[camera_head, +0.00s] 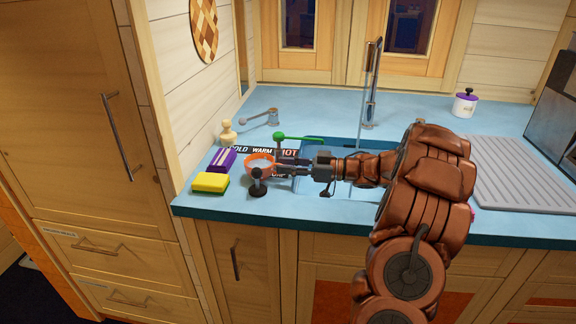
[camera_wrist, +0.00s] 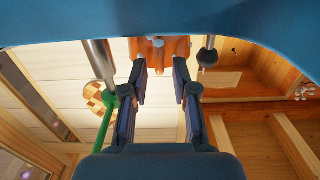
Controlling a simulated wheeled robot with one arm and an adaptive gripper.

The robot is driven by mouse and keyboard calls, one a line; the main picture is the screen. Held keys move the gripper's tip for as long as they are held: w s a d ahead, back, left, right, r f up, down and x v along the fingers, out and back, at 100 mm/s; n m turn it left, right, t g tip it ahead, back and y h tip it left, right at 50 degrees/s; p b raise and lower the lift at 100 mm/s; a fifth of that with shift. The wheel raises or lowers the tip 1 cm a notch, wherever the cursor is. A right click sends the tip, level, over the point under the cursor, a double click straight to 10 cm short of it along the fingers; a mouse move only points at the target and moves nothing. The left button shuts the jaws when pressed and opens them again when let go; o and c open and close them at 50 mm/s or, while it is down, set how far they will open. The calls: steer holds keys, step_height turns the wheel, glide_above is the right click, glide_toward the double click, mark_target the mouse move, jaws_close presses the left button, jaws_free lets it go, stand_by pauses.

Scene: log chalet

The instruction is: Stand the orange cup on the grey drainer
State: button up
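The orange cup (camera_head: 260,165) stands on the blue counter near its left front part. In the wrist view, which looks upside down, an orange shape that appears to be the cup (camera_wrist: 172,48) is just beyond my fingertips. My gripper (camera_head: 284,166) is low over the counter, pointing left, with its tips close to the cup's right side. In the wrist view the two fingers (camera_wrist: 160,72) are apart with a gap between them. I cannot tell whether they touch the cup. The grey drainer (camera_head: 528,180) lies flat and bare at the right.
A black-knobbed post (camera_head: 257,183) stands just in front of the cup. A green-ended item (camera_head: 281,137) is behind my gripper. A purple box (camera_head: 222,160) and a yellow sponge (camera_head: 210,182) lie to the left. The sink (camera_head: 345,146) and tap (camera_head: 371,95) lie between cup and drainer.

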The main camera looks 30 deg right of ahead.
steer(key=shift+r, duration=0.1)
steer(key=shift+s+r, duration=0.1)
steer(key=p+v, duration=0.2)
steer(key=v, duration=0.9)
steer(key=shift+p, duration=0.3)
steer(key=shift+o, duration=1.1)
steer(key=shift+s+d, duration=0.25)
steer(key=shift+d, duration=0.05)
steer(key=o, duration=0.3)
steer(key=shift+w+a+r+b, duration=0.2)
steer(key=shift+a+r+b, duration=0.05)
steer(key=shift+r+b, duration=0.25)
steer(key=shift+o, duration=1.1)
steer(key=a+b, duration=0.1)
steer(key=w+a+r+n+g+h+b, duration=0.1)
steer(key=w+a+r+h+b, duration=0.1)
steer(key=shift+w+a+r, duration=0.1)
steer(key=shift+a+r, duration=0.1)
steer(key=shift+a, duration=0.2)
steer(key=shift+w+a+f+g+h+b, duration=0.15)
steer(key=shift+w+a+f+h+b, duration=0.4)
steer(key=shift+w+a, duration=0.55)
steer(key=shift+w+a+f+g+h+b, duration=0.2)
steer(key=shift+w+a+f, duration=0.5)
steer(key=shift+w+a, duration=0.4)
steer(key=shift+w+a+f+g+h+b, duration=0.15)
steer(key=shift+w+a+f+h+b, duration=0.4)
steer(key=shift+w+a, duration=0.55)
